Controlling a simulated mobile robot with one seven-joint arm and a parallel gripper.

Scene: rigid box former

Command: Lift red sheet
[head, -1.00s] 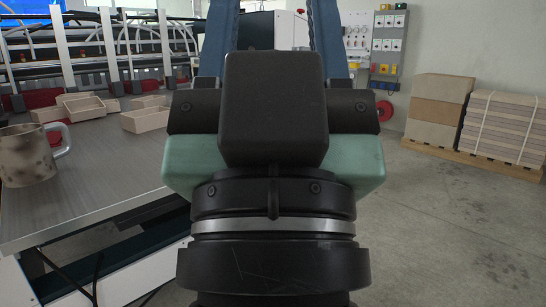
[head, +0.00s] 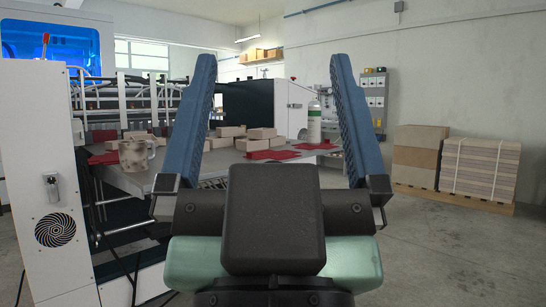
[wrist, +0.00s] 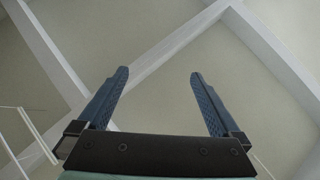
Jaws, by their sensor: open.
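A flat red sheet (head: 273,155) lies on the grey table (head: 131,180) in the head view, seen between my gripper's fingers and well beyond them. Another flat red piece (head: 315,146) lies to its right, and more red (head: 103,159) shows at the table's left. My gripper (head: 272,62) is open and empty, with its two blue fingers pointing up and apart. In the wrist view my gripper (wrist: 159,75) is also open, with only ceiling behind it and no sheet in sight. My gripper partly hides the table.
A white machine cabinet (head: 47,190) is close at left. Stacked cardboard (head: 480,168) sits on a pallet at right. The floor (head: 450,255) at right is open.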

